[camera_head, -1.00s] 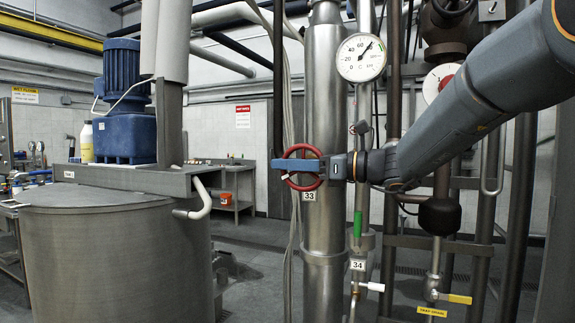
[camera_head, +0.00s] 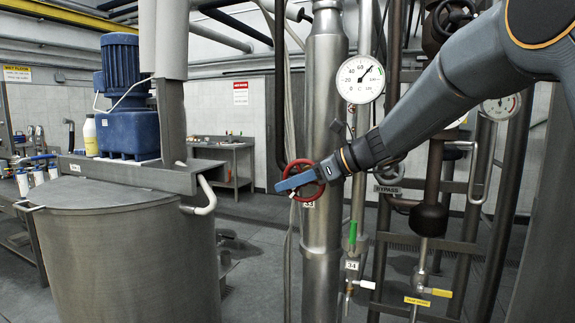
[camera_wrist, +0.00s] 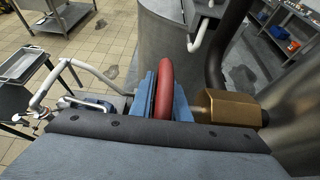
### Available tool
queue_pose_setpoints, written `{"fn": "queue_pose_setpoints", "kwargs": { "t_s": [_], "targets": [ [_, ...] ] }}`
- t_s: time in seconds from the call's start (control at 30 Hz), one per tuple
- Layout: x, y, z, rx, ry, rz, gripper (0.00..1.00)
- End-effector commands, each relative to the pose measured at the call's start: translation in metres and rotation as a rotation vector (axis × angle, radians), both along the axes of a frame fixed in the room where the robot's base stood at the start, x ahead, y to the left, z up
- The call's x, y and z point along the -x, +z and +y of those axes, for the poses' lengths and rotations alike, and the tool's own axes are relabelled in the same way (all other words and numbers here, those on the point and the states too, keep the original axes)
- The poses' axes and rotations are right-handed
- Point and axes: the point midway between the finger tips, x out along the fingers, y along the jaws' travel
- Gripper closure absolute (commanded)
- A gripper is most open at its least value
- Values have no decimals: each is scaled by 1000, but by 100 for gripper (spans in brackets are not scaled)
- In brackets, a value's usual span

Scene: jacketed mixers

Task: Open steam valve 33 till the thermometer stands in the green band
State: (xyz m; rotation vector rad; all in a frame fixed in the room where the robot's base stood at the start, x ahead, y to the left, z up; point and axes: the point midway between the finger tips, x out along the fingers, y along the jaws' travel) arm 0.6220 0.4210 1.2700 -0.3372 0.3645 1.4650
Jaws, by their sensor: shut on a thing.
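The red handwheel of valve 33 (camera_head: 288,168) is on the tall steel pipe, with its "33" label partly showing just below. My gripper (camera_head: 290,184) is across the wheel with blue fingers. In the wrist view, the fingers stand on both sides of the red rim (camera_wrist: 165,85), shut on it. A brass fitting (camera_wrist: 228,107) sits to the right of the rim. The round white thermometer (camera_head: 360,79) hangs above right of the wheel. Its needle points up and right; I cannot tell clearly whether it lies in the green band.
A steel mixer vessel (camera_head: 130,240) with a blue motor (camera_head: 121,65) stands at left. Right of the pipe are valve 34's white lever (camera_head: 366,284), a yellow-handled valve (camera_head: 437,292) and dark pipes. A bench (camera_head: 225,165) stands behind. Some floor is clear between vessel and pipe.

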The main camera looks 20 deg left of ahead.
Motion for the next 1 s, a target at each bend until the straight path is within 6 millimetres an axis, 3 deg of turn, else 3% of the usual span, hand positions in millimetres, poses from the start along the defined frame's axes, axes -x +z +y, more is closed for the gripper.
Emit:
{"fn": "queue_pose_setpoints", "kwargs": {
  "t_s": [0.43, 1.0],
  "targets": [
    [1, -4, -2, 183, 0, 14, 100],
    [0, -9, -3, 233, 0, 18, 100]
  ]
}}
